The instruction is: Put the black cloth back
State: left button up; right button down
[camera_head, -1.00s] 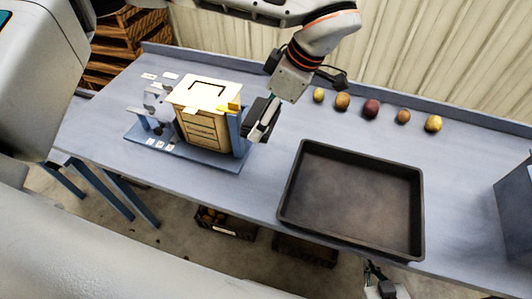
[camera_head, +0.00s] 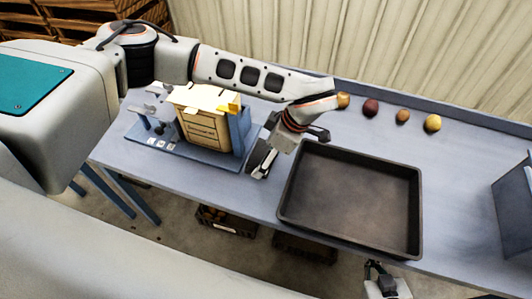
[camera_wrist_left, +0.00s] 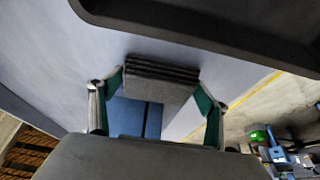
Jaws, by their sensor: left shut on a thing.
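My left gripper (camera_head: 264,163) is shut on the black cloth, a folded, layered dark grey pad (camera_wrist_left: 160,82) between its two fingertips in the left wrist view. In the head view this gripper is over the table's front part, between the blue stand and the black tray. The cloth is hard to make out there against the dark fingers. My right gripper (camera_head: 378,275) shows at the bottom edge, in front of the table; its jaws are too small to judge.
A cream box (camera_head: 204,128) sits in a blue stand (camera_head: 240,128) on the left. A large black tray (camera_head: 352,200) lies right of my left gripper. Several potatoes (camera_head: 402,116) line the back. A grey bin (camera_head: 515,195) stands at the right edge. The blue-grey table (camera_head: 460,200) is clear between tray and bin.

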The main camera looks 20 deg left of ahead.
pick_arm(q)
jog(key=shift+f, duration=0.15)
jog(key=o, duration=1.1)
jog(key=shift+c, duration=0.2)
jog(key=shift+r, duration=0.3)
jog(key=b+v, duration=0.1)
jog(key=v, duration=1)
jog(key=shift+d+r, duration=0.15)
jog(key=shift+r, duration=0.25)
